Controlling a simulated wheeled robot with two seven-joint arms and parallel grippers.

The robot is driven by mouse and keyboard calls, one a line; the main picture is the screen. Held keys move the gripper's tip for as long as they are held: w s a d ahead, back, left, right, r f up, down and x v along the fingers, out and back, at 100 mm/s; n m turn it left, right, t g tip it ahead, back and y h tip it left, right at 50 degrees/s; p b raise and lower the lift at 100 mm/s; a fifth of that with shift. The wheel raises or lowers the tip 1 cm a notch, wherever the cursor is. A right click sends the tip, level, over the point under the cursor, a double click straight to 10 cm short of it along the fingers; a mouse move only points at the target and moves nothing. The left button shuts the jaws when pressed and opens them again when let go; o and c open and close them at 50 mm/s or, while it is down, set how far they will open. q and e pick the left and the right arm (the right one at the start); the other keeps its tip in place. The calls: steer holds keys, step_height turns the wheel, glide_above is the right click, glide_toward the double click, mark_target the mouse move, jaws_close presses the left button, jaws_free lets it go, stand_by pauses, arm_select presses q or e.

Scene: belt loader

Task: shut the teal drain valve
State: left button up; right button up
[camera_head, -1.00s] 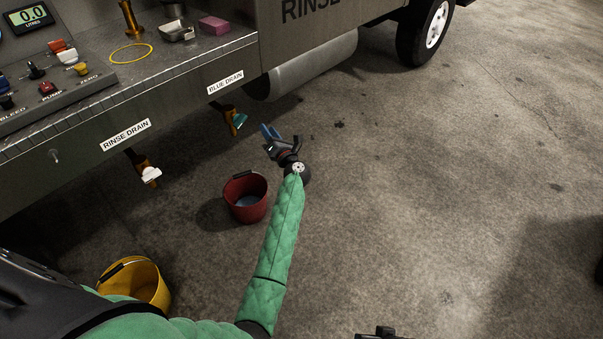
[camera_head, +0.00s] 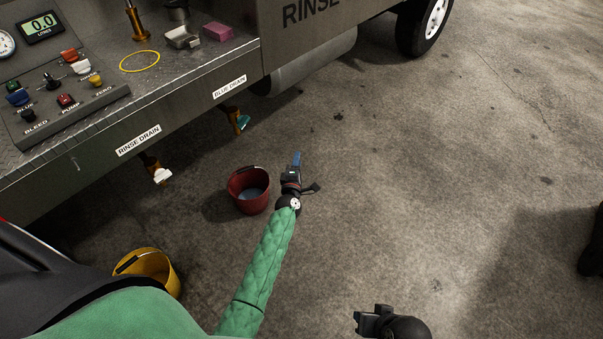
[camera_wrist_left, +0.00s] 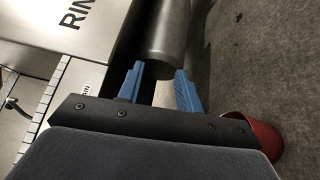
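The teal drain valve (camera_head: 242,123) hangs on a brass pipe below the "BLUE DRAIN" label, under the loader's edge. My left gripper (camera_head: 296,158) is to the right of the valve and lower in the head view, apart from it, beside the red bucket. In the left wrist view its two blue fingers (camera_wrist_left: 159,75) stand apart with nothing between them. The valve cannot be made out in that view. My right gripper (camera_head: 368,320) shows only as a dark shape at the bottom edge, and its fingers are unclear.
A red bucket (camera_head: 249,190) stands on the floor below the drains, and a yellow bucket (camera_head: 150,268) stands at lower left. The rinse drain's white-handled valve (camera_head: 161,175) hangs left of the teal one. A grey cylinder (camera_head: 312,62) lies beneath the loader.

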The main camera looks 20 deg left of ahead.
arm_select(q)
steer(key=shift+s+d+f+m+g+h+p, duration=0.35)
steer(key=shift+s+d+f+m+h+p, duration=0.2)
steer(key=shift+s+d+f+m+h, duration=0.3)
steer(key=shift+s+d+f+m+g+h+p, duration=0.35)
steer(key=shift+s+d+f+m+h+p, duration=0.25)
steer(key=shift+s+f+m, duration=0.3)
steer(key=shift+o, duration=0.5)
